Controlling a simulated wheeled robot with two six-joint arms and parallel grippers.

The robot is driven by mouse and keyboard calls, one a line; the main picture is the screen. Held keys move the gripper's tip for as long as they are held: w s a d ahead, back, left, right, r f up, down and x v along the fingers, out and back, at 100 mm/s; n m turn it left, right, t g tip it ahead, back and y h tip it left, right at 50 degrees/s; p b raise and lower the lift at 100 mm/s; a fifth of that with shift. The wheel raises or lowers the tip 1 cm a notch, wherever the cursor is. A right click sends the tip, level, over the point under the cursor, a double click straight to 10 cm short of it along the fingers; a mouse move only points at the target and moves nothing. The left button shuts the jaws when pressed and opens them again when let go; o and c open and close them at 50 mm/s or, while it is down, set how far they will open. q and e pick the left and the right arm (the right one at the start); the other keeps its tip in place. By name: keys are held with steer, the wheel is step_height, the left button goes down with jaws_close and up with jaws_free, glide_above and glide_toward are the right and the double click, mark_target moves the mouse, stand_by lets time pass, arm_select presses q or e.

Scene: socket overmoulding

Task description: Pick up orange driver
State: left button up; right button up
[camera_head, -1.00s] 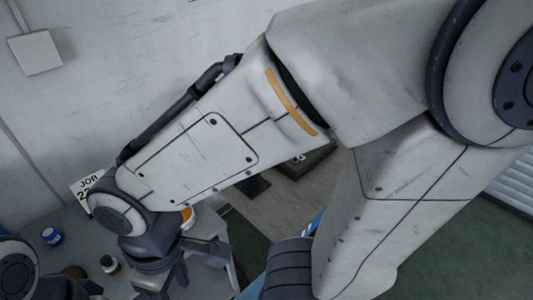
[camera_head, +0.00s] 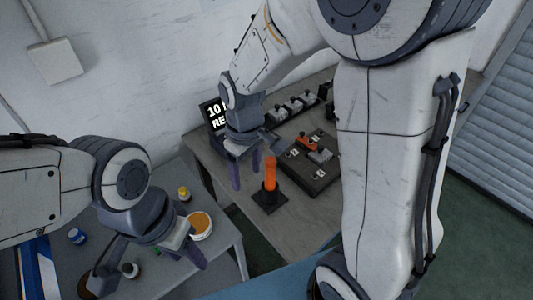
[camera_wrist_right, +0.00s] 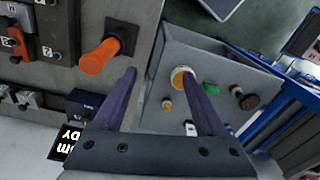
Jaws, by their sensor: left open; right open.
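The orange driver (camera_head: 270,174) stands upright in a dark square holder (camera_head: 270,199) near the front edge of the grey workbench. My right gripper (camera_head: 246,176) is open and empty just left of the driver in the head view, apart from it. In the right wrist view the driver (camera_wrist_right: 97,58) lies left of the open fingers (camera_wrist_right: 160,85), outside the gap between them. My left gripper (camera_head: 186,252) is open over the lower grey table at the left, beside a white tub with an orange top.
A dark fixture board (camera_head: 318,168) with an orange-handled clamp sits right of the driver. Grey sockets (camera_head: 292,106) line the bench's back. A dark display sign (camera_head: 214,116) stands behind. The white tub (camera_head: 201,226), a blue jar (camera_head: 77,236) and a yellow-capped bottle (camera_head: 184,193) stand on the left table.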

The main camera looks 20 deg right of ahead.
steer(key=p, duration=0.3)
glide_above(270, 159)
steer(key=shift+s+a+f, duration=0.15)
steer(key=shift+a+f, duration=0.05)
steer(key=shift+a, duration=0.1)
steer(key=f, duration=0.4)
steer(key=shift+d+f+p, duration=0.3)
steer(key=shift+f+p, duration=0.05)
steer(key=shift+f, duration=0.6)
steer(key=shift+f+p, duration=0.3)
steer(key=shift+p, duration=0.1)
step_height(270, 159, down, 3)
steer(key=shift+f+p, duration=0.2)
steer(key=shift+p, duration=0.5)
steer(key=shift+f, duration=0.5)
arm_select(q)
step_height(270, 159, up, 8)
arm_select(e)
jaws_close()
